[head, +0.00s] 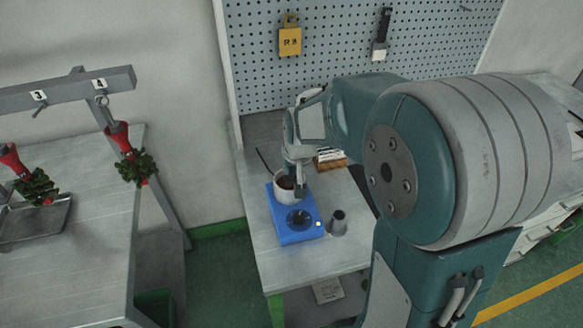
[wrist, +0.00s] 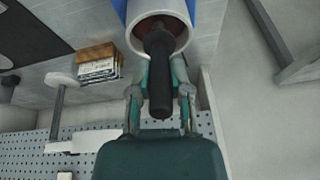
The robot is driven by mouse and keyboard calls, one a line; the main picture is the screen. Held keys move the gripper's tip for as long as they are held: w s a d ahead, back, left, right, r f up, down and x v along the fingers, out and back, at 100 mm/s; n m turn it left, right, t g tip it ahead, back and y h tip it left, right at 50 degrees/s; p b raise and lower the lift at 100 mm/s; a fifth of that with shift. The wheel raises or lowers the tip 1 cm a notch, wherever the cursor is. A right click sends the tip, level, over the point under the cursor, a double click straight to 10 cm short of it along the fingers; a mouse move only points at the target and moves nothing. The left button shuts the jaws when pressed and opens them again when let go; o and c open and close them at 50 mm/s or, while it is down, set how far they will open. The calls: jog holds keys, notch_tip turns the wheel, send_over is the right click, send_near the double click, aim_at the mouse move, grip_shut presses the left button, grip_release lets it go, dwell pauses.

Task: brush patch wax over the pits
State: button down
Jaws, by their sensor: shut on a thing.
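My gripper (head: 299,172) is over the pot and shut on a dark handle, seemingly the brush. In the wrist view, its fingers (wrist: 161,92) flank this black handle (wrist: 160,70). The handle's far end reaches into the white pot (head: 283,192), which holds a dark reddish content; the bristles are hidden. The pot also shows in the wrist view (wrist: 184,37). It stands on a blue heater (head: 291,227) with a dark dial. Two green and red wax trees (head: 134,166) (head: 36,187) hang at the left under the numbers 4 and 3. Pits are too small to make out.
A grey metal cup (head: 338,222) stands right of the heater. A wooden box (head: 331,162) with pale items is behind it. A grey rail (head: 62,92) carries the trees above a left bench with a metal tray (head: 36,222). A pegboard (head: 345,45) rises behind.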

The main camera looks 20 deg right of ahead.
jog(key=shift+d+f, duration=0.1)
jog(key=shift+f, duration=0.2)
jog(key=shift+f, duration=0.2)
dwell(0.8)
jog(key=shift+r, duration=0.1)
jog(key=shift+r, duration=3.45)
